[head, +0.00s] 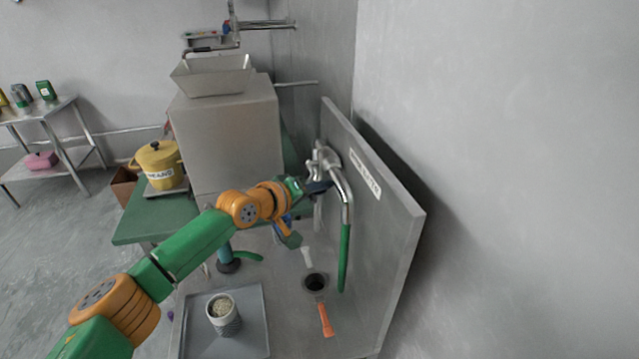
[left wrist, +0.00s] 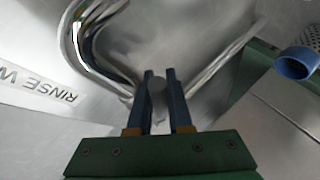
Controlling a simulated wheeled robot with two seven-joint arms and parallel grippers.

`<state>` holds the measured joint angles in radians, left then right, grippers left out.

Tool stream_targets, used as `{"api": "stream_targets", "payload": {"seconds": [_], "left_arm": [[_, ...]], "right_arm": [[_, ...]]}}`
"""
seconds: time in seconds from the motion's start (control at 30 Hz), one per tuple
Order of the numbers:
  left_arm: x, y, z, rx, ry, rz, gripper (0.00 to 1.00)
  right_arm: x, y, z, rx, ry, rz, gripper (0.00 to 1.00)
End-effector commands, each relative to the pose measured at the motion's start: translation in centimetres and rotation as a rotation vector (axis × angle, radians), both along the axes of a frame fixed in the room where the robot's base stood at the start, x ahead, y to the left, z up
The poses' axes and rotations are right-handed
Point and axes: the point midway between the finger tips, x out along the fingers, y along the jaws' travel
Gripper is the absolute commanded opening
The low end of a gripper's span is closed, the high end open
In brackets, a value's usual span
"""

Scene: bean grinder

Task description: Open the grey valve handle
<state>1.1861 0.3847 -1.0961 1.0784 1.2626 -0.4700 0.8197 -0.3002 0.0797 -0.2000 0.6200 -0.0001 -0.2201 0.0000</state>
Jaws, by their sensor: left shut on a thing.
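The grey valve handle (left wrist: 157,88) is a small round grey piece between my left fingers in the left wrist view. My left gripper (left wrist: 160,95) has its two dark blue fingers close on either side of it, shut on it. In the head view my left gripper (head: 320,187) reaches the metal tap (head: 327,157) on the upright steel panel, and the fingers hide most of the handle there. The curved metal pipe (left wrist: 78,40) of the tap shows in the left wrist view. My right gripper is not in view.
A panel label (head: 365,175) reads partly "RINSE W". A green-sleeved spout (head: 344,258) hangs over the sink drain (head: 315,282). An orange-handled brush (head: 326,321) lies near it. A grey tray (head: 250,335) holds a cup (head: 223,318). A yellow pot (head: 158,160) stands left of the large grey machine.

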Motion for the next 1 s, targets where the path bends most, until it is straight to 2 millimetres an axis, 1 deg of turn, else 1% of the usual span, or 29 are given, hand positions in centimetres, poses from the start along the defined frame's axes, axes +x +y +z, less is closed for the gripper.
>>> {"api": "stream_targets", "payload": {"seconds": [0.1, 0.5, 0.53, 0.63, 1.0], "left_arm": [[-0.03, 0.0, 0.15, -0.005, 0.015, 0.001, 0.0], [-0.05, 0.0, 0.12, -0.007, 0.021, 0.001, 0.0], [-0.05, 0.0, 0.12, -0.007, 0.021, 0.001, 0.2], [-0.05, 0.01, 0.11, -0.007, 0.021, 0.001, 0.47], [-0.02, -0.02, 0.28, -0.01, 0.019, 0.001, 0.48]], "right_arm": [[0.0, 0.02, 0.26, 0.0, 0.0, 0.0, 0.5], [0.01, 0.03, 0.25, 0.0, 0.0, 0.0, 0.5], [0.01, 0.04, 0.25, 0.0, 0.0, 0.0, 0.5], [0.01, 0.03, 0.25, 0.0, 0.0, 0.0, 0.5], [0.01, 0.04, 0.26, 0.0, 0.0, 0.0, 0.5]]}}
